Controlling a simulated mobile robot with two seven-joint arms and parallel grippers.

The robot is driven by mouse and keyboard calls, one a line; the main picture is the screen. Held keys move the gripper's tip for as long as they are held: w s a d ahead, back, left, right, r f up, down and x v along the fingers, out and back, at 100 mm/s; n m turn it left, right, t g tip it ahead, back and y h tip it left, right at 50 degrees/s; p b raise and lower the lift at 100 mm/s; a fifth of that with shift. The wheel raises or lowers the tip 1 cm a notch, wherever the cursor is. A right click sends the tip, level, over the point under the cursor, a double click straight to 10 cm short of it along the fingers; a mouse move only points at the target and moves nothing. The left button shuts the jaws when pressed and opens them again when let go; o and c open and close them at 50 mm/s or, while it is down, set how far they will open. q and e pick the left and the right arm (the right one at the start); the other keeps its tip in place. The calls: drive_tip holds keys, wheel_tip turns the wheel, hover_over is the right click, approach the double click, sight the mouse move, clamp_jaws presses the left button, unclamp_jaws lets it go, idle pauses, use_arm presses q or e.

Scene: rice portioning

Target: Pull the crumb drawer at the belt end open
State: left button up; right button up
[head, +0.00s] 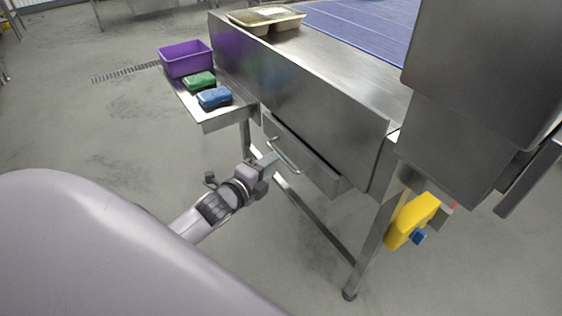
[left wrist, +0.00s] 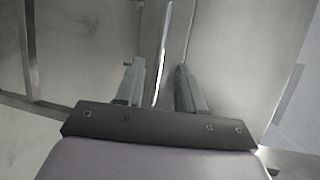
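The crumb drawer (head: 318,172) is a steel box under the belt end's side panel. Its bar handle (head: 289,158) runs along the front. My left gripper (head: 268,161) is at the handle's left end in the head view. In the left wrist view my left gripper (left wrist: 160,88) has its two fingers apart, and the bright handle bar (left wrist: 163,40) runs between them with gaps on both sides. The fingers are not closed on it. How far the drawer stands out is hard to tell. My right gripper is not in view.
A side shelf (head: 222,117) holds a purple bin (head: 186,58), a green sponge (head: 200,80) and a blue sponge (head: 214,97). A tray (head: 238,17) sits on top. Table legs (head: 366,245) and a yellow device (head: 411,220) stand right. The floor before the drawer is clear.

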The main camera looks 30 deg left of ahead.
use_arm(q)
drive_tip(key=shift+w+f+b, duration=0.2)
drive_tip(key=shift+w, duration=0.75)
drive_tip(key=shift+w+f+b, duration=0.15)
drive_tip(key=shift+w+b, duration=0.05)
drive_tip(key=shift+w, duration=0.75)
drive_tip(key=shift+w+f+b, duration=0.2)
drive_tip(key=shift+w, duration=0.75)
clamp_jaws()
